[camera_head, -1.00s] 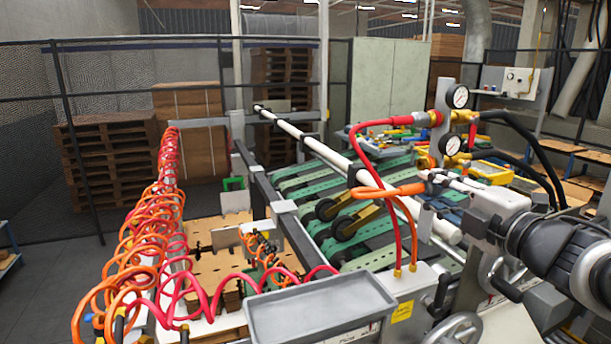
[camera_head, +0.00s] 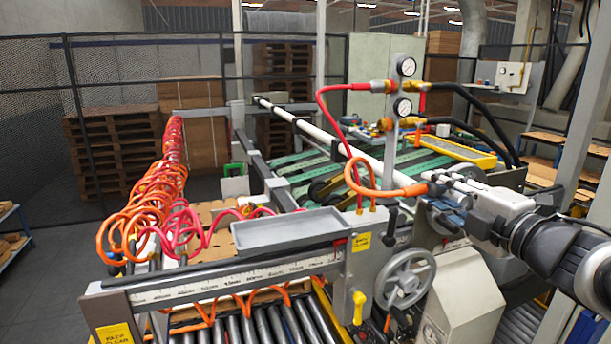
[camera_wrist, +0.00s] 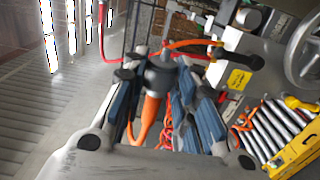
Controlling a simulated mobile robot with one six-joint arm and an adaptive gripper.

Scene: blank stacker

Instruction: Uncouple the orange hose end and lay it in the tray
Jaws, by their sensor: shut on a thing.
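My gripper (camera_head: 432,189) is shut on the orange hose end (camera_head: 408,191) at the right, in front of the gauge manifold (camera_head: 394,130) and apart from it. The orange hose loops left from it and runs down to the grey block (camera_head: 362,240). In the wrist view the orange hose end (camera_wrist: 151,112) sits between the blue finger pads of my gripper (camera_wrist: 166,85), partly hidden by them. The grey tray (camera_head: 290,232) lies empty on the machine's front, left of and below my gripper.
A red hose (camera_head: 323,100) arches from the manifold's upper fitting. A handwheel (camera_head: 405,280) and a yellow-handled valve (camera_head: 358,308) stand right of the tray. Coiled orange and red hoses (camera_head: 150,205) fill the left. A ruled rail (camera_head: 215,282) runs below the tray.

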